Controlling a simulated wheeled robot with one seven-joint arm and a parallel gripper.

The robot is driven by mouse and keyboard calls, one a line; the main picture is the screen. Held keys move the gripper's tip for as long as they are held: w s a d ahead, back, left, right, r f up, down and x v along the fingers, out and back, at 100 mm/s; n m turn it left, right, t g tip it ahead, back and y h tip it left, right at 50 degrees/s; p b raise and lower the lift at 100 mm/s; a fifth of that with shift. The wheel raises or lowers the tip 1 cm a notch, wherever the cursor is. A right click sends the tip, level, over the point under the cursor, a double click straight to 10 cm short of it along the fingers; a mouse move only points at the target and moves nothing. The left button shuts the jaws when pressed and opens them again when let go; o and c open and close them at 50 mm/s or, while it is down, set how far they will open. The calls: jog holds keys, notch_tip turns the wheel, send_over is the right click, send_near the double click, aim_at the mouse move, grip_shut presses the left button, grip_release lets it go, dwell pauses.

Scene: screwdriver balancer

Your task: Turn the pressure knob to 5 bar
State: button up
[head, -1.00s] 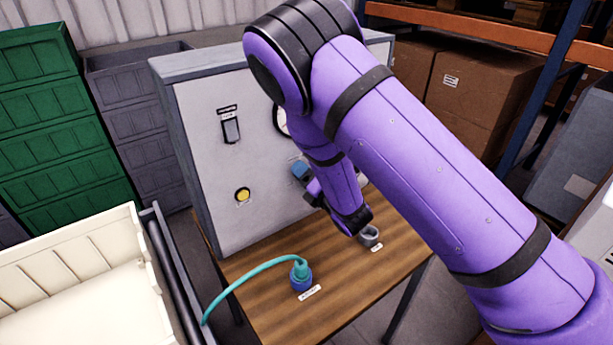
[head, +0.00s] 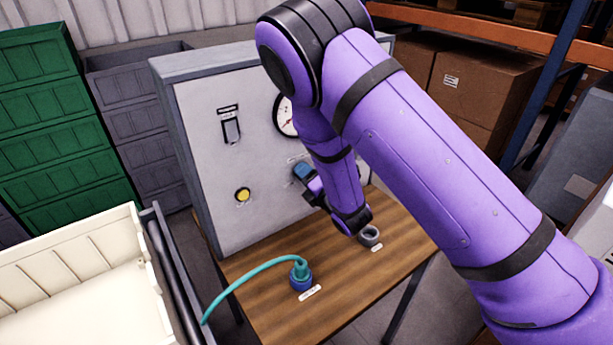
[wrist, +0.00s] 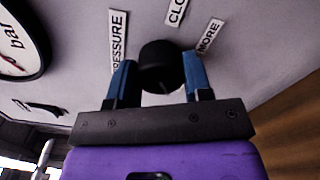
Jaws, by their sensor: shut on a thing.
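In the head view my gripper (head: 304,172) is at the panel's lower right and hides the knob. The pressure gauge (head: 284,118) is partly behind my arm. In the wrist view the gauge (wrist: 16,45) is cut off at the left; "bar" is legible, but the reading is not clear.
The panel (head: 205,190) stands on a wooden table (head: 345,285). It carries a switch (head: 231,130) and a yellow button (head: 242,195). A teal hose (head: 245,277) with a blue connector (head: 301,280) and a grey ring (head: 369,236) are on the table. A cream bin (head: 80,285) stands left.

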jog(key=m, duration=0.9)
jog(key=shift+m, duration=0.4)
jog(key=m, duration=0.4)
jog(key=shift+m, duration=0.3)
jog(key=m, duration=1.3)
jog(key=shift+f+m, duration=0.15)
jog(key=shift+m, duration=0.15)
jog(key=shift+s+m, duration=0.1)
jog(key=shift+m, duration=4.2)
